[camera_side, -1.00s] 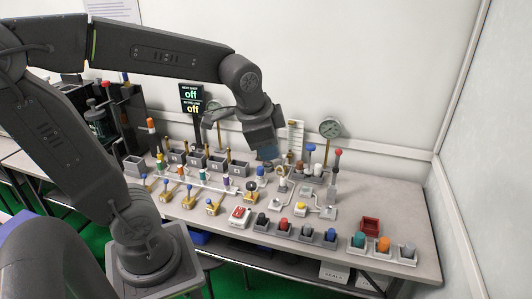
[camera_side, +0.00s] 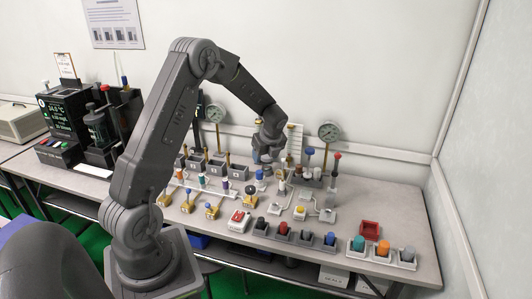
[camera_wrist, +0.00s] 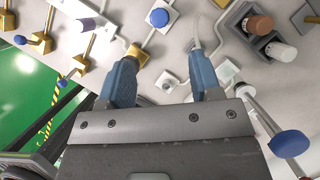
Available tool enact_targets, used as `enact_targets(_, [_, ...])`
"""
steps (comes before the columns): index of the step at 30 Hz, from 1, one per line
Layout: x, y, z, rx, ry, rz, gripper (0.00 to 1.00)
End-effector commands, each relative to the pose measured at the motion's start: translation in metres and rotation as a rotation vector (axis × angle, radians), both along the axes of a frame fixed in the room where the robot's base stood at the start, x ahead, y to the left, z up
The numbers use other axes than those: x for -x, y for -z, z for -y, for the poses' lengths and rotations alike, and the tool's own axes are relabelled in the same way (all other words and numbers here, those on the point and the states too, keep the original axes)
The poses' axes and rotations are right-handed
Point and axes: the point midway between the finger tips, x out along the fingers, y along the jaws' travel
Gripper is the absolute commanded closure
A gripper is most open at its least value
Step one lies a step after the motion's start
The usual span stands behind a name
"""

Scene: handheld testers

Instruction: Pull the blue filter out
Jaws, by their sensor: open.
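My gripper (camera_side: 264,156) hangs above the table, behind its middle. In the wrist view its two blue fingers are spread, with nothing between their tips (camera_wrist: 164,62). A blue-capped round part (camera_wrist: 158,17) stands on a white plate beyond the fingertips, apart from them; a similar blue top shows in the side view (camera_side: 259,174). A blue cylinder (camera_side: 329,239) stands in a grey holder at the front, right end of a row. I cannot tell which blue part is the filter.
Dark and red cylinders stand in the front row of holders (camera_side: 283,229). Teal, orange and grey cylinders (camera_side: 383,247) stand at right, near an empty-looking red tray (camera_side: 370,229). A blue-ended lever (camera_wrist: 289,143) is close to the right finger. A gauge (camera_side: 329,131) stands behind.

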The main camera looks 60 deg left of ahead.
Motion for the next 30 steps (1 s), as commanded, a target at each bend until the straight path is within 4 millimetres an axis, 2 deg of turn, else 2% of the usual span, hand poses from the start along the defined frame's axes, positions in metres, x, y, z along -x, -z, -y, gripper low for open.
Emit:
enact_targets(12, [0.002,0.072,-0.029,0.004,-0.003,-0.003,0.42])
enact_targets(18, [0.001,0.1,-0.04,0.003,-0.003,-0.001,0.42])
enact_targets(24, [0.001,0.114,-0.047,0.002,-0.003,0.0,0.42])
enact_targets(30, [0.001,0.117,-0.048,0.002,-0.003,0.001,0.42])
